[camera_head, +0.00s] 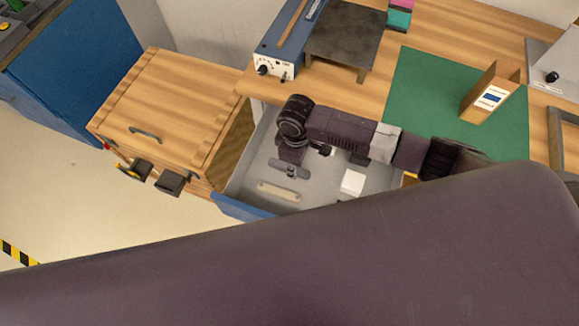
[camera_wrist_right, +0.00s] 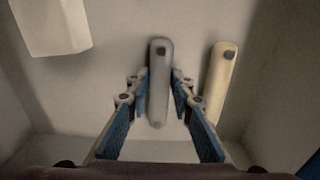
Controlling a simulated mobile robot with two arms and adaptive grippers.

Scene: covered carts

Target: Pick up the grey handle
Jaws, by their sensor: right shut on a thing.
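The grey handle (camera_wrist_right: 159,88), a slim rounded bar with a dark hole near its end, is between the fingers of my right gripper (camera_wrist_right: 160,76) in the right wrist view. The gripper is shut on it. In the head view my right gripper (camera_head: 290,166) reaches down into the open grey drawer (camera_head: 246,180). The grey handle (camera_head: 302,172) shows partly there, with its middle covered by the gripper. I cannot tell whether it touches the drawer floor. My left gripper is not in view.
A beige bar (camera_wrist_right: 221,85) lies beside the grey handle, and a white block (camera_head: 352,182) stands to the right in the drawer. The drawer walls are close. A wooden cart (camera_head: 165,90) with a dark lid handle (camera_head: 145,132) stands left. My own arm covers the lower head view.

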